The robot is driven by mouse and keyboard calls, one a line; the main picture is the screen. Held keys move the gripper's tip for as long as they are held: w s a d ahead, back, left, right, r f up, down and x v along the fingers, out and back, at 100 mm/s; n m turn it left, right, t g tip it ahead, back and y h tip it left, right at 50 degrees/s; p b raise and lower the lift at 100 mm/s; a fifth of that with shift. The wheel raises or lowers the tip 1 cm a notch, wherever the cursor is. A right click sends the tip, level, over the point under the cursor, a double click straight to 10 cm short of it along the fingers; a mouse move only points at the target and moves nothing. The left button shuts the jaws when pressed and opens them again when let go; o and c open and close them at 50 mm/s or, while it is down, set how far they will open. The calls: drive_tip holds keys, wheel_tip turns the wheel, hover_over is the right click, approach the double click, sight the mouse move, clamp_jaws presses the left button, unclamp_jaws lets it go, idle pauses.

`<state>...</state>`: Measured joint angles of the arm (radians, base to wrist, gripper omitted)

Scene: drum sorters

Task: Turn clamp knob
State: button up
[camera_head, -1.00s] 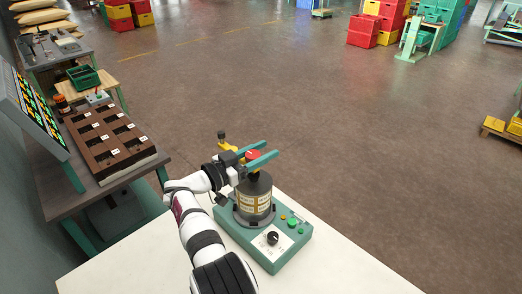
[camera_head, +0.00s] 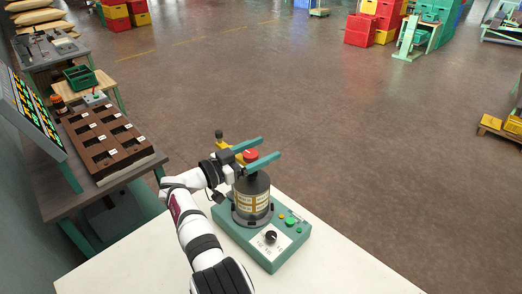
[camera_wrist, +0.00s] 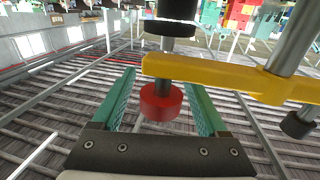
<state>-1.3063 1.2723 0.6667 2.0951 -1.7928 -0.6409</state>
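The clamp knob (camera_head: 250,154) is red and round and sits above a dark drum (camera_head: 252,195) with a tan label. The drum stands on a green machine base (camera_head: 275,252) on the white table. My gripper (camera_head: 271,147) is open, with its two teal fingers reaching past either side of the red knob. In the wrist view the knob (camera_wrist: 162,102) hangs from a yellow clamp arm (camera_wrist: 205,72) between the fingers (camera_wrist: 160,85). Gaps show on both sides of it, so neither finger appears to touch it. A black knob (camera_wrist: 178,8) shows above the yellow arm.
The base carries a black dial (camera_head: 270,237) and a green button (camera_head: 290,221). A brown tray with pockets (camera_head: 120,165) lies on the dark bench at left, below a tilted display (camera_head: 32,105). Open floor lies beyond the white table (camera_head: 345,262).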

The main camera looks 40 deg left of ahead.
drive_tip(key=s+a, duration=0.2)
drive_tip(key=s, duration=1.3)
drive_tip(key=shift+s+a, duration=0.3)
drive_tip(key=shift+a, duration=0.05)
